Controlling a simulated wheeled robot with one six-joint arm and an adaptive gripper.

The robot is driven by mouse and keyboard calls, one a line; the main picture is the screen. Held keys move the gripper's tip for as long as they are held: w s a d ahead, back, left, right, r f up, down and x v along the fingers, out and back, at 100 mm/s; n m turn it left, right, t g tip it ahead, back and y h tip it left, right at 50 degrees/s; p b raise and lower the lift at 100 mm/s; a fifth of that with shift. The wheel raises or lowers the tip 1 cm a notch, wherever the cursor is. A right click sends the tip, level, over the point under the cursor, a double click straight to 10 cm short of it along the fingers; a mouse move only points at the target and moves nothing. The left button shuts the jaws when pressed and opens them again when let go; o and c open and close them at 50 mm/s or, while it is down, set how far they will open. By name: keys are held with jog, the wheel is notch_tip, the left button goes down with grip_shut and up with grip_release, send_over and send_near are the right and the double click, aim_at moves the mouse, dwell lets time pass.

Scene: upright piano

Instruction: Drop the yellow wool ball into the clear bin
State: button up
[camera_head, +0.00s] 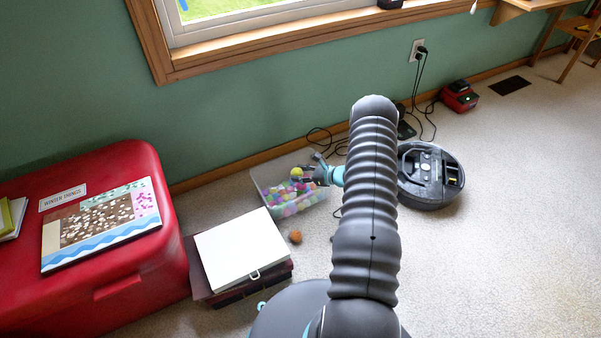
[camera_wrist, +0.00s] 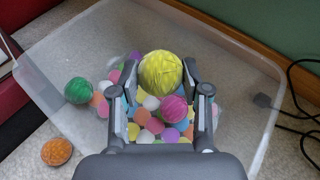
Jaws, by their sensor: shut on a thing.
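The yellow wool ball (camera_wrist: 161,73) is held between the fingertips of my gripper (camera_wrist: 162,76) in the wrist view. The clear bin (camera_wrist: 62,48) lies below, with several colourful balls inside it. In the head view the yellow ball (camera_head: 296,172) shows over the clear bin (camera_head: 262,187), with my gripper (camera_head: 303,174) reaching in from the right. The ball appears above the bin's contents; its exact height over them is hard to tell. My arm hides part of the floor right of the bin.
An orange ball (camera_wrist: 56,152) lies on the carpet outside the bin. A white-topped box (camera_head: 240,248) and a red chest (camera_head: 120,268) stand to the left. A round robot vacuum (camera_head: 428,175) and black cables (camera_head: 425,110) lie to the right. The green wall is behind.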

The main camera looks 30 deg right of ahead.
jog(key=o, duration=0.9)
jog(key=shift+o, duration=0.2)
jog(key=v, duration=1.2)
jog(key=shift+a+r, duration=0.1)
